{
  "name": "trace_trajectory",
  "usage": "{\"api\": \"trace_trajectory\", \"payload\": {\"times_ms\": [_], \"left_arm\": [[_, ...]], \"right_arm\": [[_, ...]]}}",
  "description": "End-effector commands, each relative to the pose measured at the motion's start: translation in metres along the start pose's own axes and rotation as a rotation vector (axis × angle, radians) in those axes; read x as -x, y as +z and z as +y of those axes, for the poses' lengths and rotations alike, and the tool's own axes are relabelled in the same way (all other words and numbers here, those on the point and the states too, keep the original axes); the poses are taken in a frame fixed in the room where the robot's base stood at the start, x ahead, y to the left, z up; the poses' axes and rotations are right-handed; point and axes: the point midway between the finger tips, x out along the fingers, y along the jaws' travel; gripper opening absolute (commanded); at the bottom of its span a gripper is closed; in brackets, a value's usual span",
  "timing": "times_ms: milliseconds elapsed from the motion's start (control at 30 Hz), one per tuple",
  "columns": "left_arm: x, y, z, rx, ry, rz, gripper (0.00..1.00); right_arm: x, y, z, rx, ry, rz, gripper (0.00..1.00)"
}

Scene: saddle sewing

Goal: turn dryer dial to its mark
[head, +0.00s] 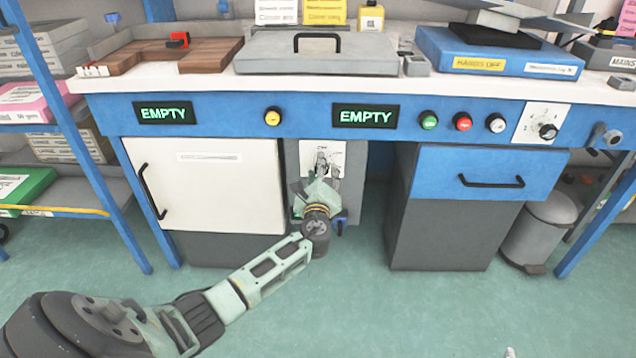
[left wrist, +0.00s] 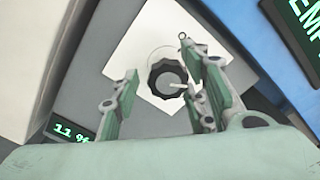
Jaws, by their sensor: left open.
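A dark round dial (left wrist: 167,80) with a pale pointer sits on a white plate (left wrist: 125,55) in the left wrist view. In the head view the white plate (head: 308,150) is on the grey panel below the bench, and my gripper mostly hides its dial. My left gripper (head: 322,168) is open in front of the plate. In the left wrist view its fingers stand to either side of the dial, the right one partly over its edge; contact cannot be told. The mark on the plate cannot be made out. My right gripper is not clearly in view.
A white cabinet door (head: 215,190) is left of the dial, a grey and blue drawer unit (head: 440,230) right. The blue bench front (head: 300,118) overhangs above, with EMPTY displays, buttons and another dial (head: 547,131). The floor in front is clear.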

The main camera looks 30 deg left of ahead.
Motion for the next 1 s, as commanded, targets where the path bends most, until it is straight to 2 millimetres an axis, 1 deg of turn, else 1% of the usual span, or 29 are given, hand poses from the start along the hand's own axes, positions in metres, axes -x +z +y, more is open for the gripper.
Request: {"api": "trace_trajectory", "payload": {"times_ms": [167, 433, 500, 600, 733, 1000], "left_arm": [[0.024, -0.001, 0.001, 0.002, 0.0, 0.003, 0.41], [0.079, -0.001, 0.003, 0.001, 0.003, 0.003, 0.41], [0.091, -0.001, 0.003, -0.001, 0.003, 0.003, 0.41], [0.104, -0.001, 0.002, 0.0, 0.004, 0.002, 0.41], [0.114, 0.0, 0.002, 0.0, 0.004, 0.001, 0.41], [0.116, 0.0, 0.002, -0.001, 0.004, 0.0, 0.41]], "right_arm": [[0.0, 0.001, 0.0, 0.0, 0.0, -0.002, 0.54], [0.0, 0.001, 0.0, 0.0, 0.0, -0.003, 0.54], [0.0, 0.001, 0.0, 0.0, 0.0, -0.003, 0.54], [0.0, 0.001, 0.0, 0.0, 0.0, -0.003, 0.54], [0.0, 0.001, 0.0, 0.0, 0.0, -0.003, 0.54], [0.0, 0.001, 0.0, 0.0, 0.0, -0.004, 0.54]]}}
